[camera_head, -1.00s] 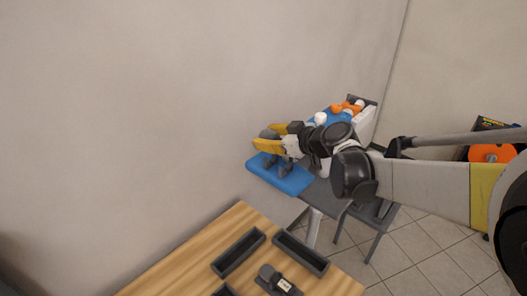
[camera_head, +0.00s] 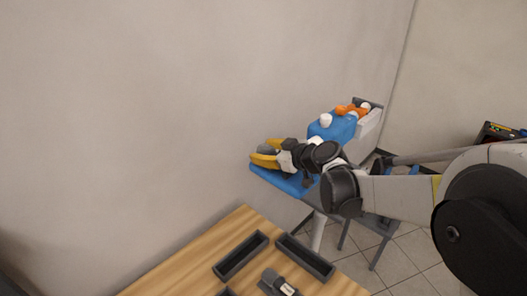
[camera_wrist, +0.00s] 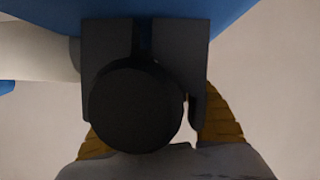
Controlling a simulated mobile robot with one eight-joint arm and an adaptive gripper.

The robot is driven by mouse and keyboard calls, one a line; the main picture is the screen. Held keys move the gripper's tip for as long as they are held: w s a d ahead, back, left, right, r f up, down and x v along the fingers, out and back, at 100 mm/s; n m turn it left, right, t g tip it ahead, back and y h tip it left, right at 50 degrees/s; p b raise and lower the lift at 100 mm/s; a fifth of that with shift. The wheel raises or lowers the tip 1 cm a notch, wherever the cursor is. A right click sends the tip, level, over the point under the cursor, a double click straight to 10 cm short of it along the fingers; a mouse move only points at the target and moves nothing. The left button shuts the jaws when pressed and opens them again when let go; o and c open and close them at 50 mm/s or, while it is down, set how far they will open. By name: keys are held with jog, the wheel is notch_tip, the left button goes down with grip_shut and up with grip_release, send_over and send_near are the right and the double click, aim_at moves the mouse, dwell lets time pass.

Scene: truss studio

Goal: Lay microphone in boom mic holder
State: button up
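The microphone is a dark grey rounded body (camera_head: 267,150) between the yellow fingers of my gripper (camera_head: 262,153). In the wrist view its round dark end (camera_wrist: 135,105) is in front of the grey posts of the boom mic holder (camera_wrist: 183,50). The holder stands on a blue base (camera_head: 277,178); in the head view the gripper mostly hides it. The fingers lie on either side of the microphone and appear shut on it. It is right at the holder; whether it rests in it is hidden.
A wooden table (camera_head: 190,262) in front carries dark trays (camera_head: 240,257) (camera_head: 305,258) and a grey object with a label (camera_head: 277,284). Orange and white items (camera_head: 345,110) stand behind my arm. A plain wall is at the left.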

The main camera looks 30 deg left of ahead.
jog(key=shift+o, duration=0.9)
jog(key=shift+r, duration=0.1)
